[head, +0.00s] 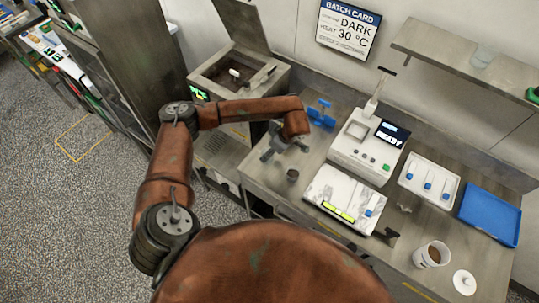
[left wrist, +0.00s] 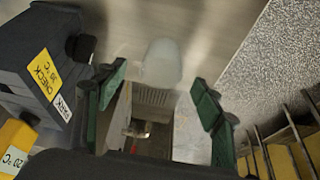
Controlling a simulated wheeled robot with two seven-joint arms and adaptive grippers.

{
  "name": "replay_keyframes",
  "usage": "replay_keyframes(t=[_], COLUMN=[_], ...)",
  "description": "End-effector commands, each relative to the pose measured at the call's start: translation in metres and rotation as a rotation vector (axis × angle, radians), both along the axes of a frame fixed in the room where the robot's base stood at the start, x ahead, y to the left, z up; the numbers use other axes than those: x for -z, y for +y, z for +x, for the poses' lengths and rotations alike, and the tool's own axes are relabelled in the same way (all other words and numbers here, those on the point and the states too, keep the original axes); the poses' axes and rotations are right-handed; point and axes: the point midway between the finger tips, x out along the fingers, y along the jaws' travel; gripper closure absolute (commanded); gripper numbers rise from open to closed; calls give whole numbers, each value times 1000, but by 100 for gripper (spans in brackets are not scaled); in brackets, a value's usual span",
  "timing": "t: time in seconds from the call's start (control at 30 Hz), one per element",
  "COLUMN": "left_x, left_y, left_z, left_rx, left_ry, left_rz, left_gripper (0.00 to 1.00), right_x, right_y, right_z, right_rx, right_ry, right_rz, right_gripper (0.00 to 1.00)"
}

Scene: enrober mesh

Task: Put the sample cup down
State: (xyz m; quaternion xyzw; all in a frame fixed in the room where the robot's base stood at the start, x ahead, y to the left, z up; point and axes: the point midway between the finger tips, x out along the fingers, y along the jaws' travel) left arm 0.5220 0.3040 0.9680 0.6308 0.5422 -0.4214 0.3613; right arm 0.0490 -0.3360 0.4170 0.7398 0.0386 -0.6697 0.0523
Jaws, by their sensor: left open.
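My left gripper (head: 284,146) hangs over the left part of the steel counter, beside the blue stand. In the left wrist view its green-padded fingers (left wrist: 162,100) are spread wide apart. A pale, frosted cup (left wrist: 161,62) shows beyond the fingertips, on a grey surface, with no finger touching it. I cannot make out this cup in the head view; the arm may hide it. A small dark cup (head: 292,175) stands on the counter just below the gripper. My right gripper is not in view.
A white scale-like device (head: 362,148) reading READY stands right of the gripper, with a marbled plate (head: 337,186) before it. A white cup with brown contents (head: 420,256), a lid (head: 464,282) and a blue tray (head: 490,214) lie farther right. A steel machine (head: 225,97) stands left.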

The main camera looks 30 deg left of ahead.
Motion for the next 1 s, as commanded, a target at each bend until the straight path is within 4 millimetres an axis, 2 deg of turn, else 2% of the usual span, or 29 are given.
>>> replay_keyframes(t=[0.1,0.2,0.3,0.4,0.53,0.67,1.0], left_x=[12,27,40,47,50,50,49], left_y=[6,10,15,17,17,16,16], left_z=[-2,-2,0,1,2,3,3], left_rx=[-6,-7,-6,-5,-1,1,-1], left_ry=[3,4,1,-1,-2,-2,-1], left_rz=[-1,-1,-2,0,-1,-1,-1], left_gripper=[38,38,38,38,38,39,63], right_x=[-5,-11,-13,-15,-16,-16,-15], right_y=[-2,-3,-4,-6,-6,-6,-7], right_z=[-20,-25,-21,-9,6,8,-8], right_rx=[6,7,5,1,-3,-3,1], right_ry=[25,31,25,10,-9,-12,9], right_rz=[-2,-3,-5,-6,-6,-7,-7], right_gripper=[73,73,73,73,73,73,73])
